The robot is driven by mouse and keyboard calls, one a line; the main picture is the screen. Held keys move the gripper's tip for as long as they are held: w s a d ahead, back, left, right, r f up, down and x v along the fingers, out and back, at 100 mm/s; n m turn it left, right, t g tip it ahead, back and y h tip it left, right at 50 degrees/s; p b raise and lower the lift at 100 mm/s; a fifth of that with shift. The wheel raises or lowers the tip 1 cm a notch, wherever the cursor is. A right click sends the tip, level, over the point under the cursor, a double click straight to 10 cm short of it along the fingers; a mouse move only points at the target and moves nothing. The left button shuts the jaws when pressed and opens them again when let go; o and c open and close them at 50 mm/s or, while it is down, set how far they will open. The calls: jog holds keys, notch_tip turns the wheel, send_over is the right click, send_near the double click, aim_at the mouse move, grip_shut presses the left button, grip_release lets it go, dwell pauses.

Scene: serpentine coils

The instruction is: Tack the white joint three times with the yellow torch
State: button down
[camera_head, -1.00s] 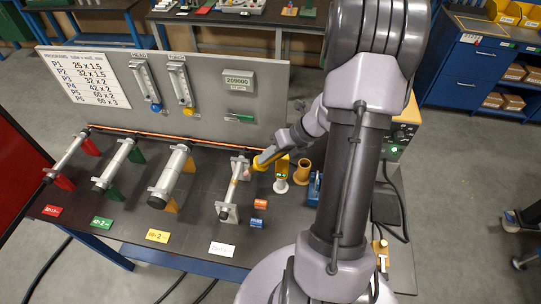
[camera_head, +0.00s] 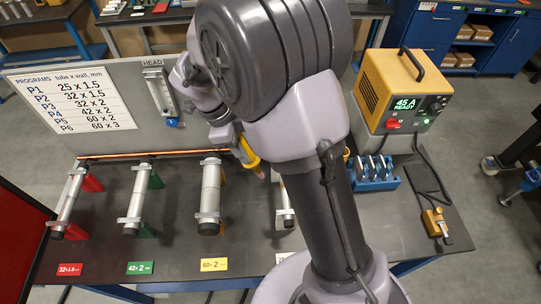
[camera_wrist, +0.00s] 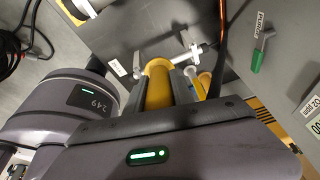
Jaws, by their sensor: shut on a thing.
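The yellow torch (camera_head: 247,152) is held in my gripper (camera_head: 236,143), its tip angled down to the right. In the head view it hangs above the bench, up and left of the white joint's tube (camera_head: 284,194). The tip looks apart from the tube. My arm hides the tube's right side and most of its white label (camera_head: 281,258). In the wrist view the torch's yellow body (camera_wrist: 158,86) lies between the jaws of my gripper (camera_wrist: 176,96). The clamped tube (camera_wrist: 187,53) shows beyond it. I cannot make out any tack marks.
Tubes with red, green and yellow labels (camera_head: 214,264) lie to the left. The grey panel (camera_head: 110,128) stands behind them. At right are a yellow power source (camera_head: 398,88) reading 45 A READY, a blue rack (camera_head: 374,182) and a brass clamp (camera_head: 435,222).

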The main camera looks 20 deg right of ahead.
jog(key=shift+s+d+f+b, duration=0.15)
jog(key=shift+d+f+b, duration=0.05)
jog(key=shift+d, duration=0.35)
jog(key=shift+s+d+f+b, duration=0.1)
jog(key=shift+d+f+b, duration=0.1)
jog(key=shift+d, duration=0.3)
jog(key=f, duration=0.1)
jog(key=d+f+b, duration=0.1)
jog(key=d+f, duration=0.1)
jog(key=shift+s+d+f+b, duration=0.2)
jog(key=shift+s+f+b, duration=0.15)
jog(key=shift+s+f, duration=0.05)
jog(key=shift+s+d+f, duration=0.1)
jog(key=shift+d+f, duration=0.2)
jog(key=shift+s+d+f+b, duration=0.15)
jog(key=shift+d+f+b, duration=0.5)
jog(key=shift+b, duration=1.05)
jog(key=shift+s+a+f+b, duration=0.1)
jog(key=shift+s+f+b, duration=0.1)
jog(key=shift+f+b, duration=0.2)
dwell(2.0)
jog(key=shift+r, duration=0.1)
dwell(0.4)
